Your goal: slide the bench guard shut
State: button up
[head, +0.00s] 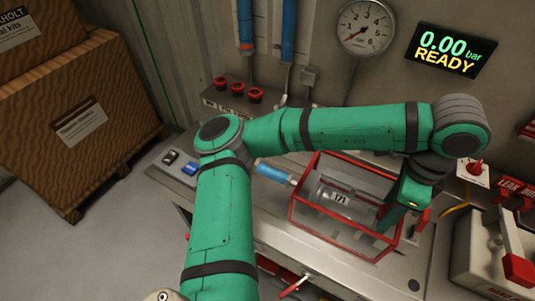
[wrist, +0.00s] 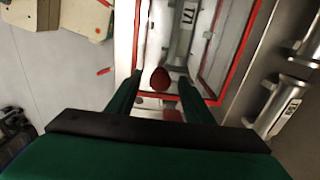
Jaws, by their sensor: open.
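The bench guard is a clear box with a red frame (head: 291,212) on the metal bench; it also shows in the wrist view (wrist: 245,45). A metal cylinder with a white label (head: 340,198) lies inside the frame, and shows at the top of the wrist view (wrist: 188,18). My gripper (head: 392,222) points down at the guard's right end in the head view. In the wrist view my gripper (wrist: 160,84) is open, its fingers on either side of a rounded red knob (wrist: 160,78). I cannot tell whether the fingers touch it.
A blue-ended tool (head: 272,173) lies left of the guard. A gauge (head: 365,27) and a display reading 0.00 bar READY (head: 450,48) are on the wall. A pale case with red parts (head: 490,265) stands at right. More metal cylinders (wrist: 275,105) lie right in the wrist view.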

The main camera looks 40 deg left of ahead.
jog(key=shift+r, duration=3.45)
